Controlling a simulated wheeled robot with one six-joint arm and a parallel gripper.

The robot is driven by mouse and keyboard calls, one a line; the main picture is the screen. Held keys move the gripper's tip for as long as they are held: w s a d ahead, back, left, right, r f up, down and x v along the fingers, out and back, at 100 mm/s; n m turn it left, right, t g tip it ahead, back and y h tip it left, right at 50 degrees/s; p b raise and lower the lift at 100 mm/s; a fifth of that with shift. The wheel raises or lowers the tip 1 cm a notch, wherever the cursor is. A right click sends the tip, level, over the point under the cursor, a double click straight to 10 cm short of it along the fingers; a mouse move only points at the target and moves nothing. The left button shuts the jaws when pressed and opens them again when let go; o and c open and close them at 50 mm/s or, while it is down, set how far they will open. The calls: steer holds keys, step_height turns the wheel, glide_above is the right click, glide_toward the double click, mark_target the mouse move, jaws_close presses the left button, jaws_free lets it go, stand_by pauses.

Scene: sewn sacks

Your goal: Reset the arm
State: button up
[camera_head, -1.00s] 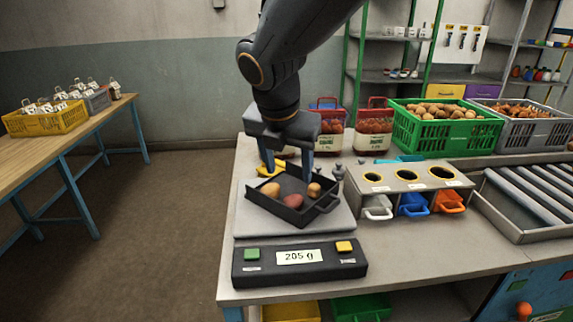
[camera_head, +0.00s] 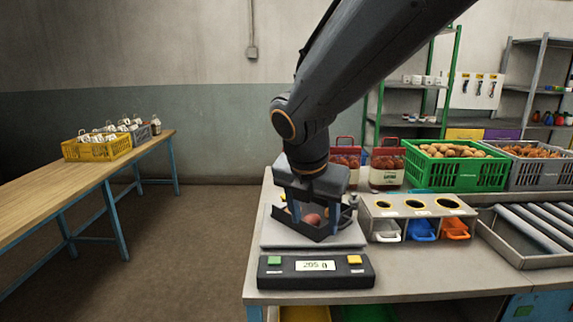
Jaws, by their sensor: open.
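My gripper (camera_head: 316,213) points down over the dark tray (camera_head: 299,232) on the scale, fingers spread apart. A reddish potato (camera_head: 312,219) shows in the tray between the fingers; the rest of the tray's contents is mostly hidden behind the gripper. I cannot tell whether the fingers touch the tray. The scale's pale plate (camera_head: 270,236) lies under the tray. Its black front panel (camera_head: 316,279) has a display (camera_head: 315,266) that seems to read 205 g, with a green button and a yellow button.
Right of the scale stands a grey stand with three holes (camera_head: 415,206) above white, blue and orange scoops. Behind are red-handled containers (camera_head: 387,165), a green crate of potatoes (camera_head: 453,165) and a grey crate (camera_head: 538,170). A roller conveyor (camera_head: 540,233) lies right. Floor to the left is open.

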steer(key=s+d+f+m+g, duration=0.1)
steer(key=s+d+f+m, duration=0.4)
steer(key=m, duration=1)
steer(key=s+d+f+m+g+y, duration=0.1)
steer(key=s+d+f+m, duration=0.5)
steer(key=m, duration=0.9)
steer(key=shift+s+d+f+g+y, duration=0.3)
steer(key=shift+d+f+g, duration=0.2)
steer(key=shift+d+f, duration=1.05)
steer(key=shift+a+f, duration=0.15)
steer(key=shift+a, duration=0.05)
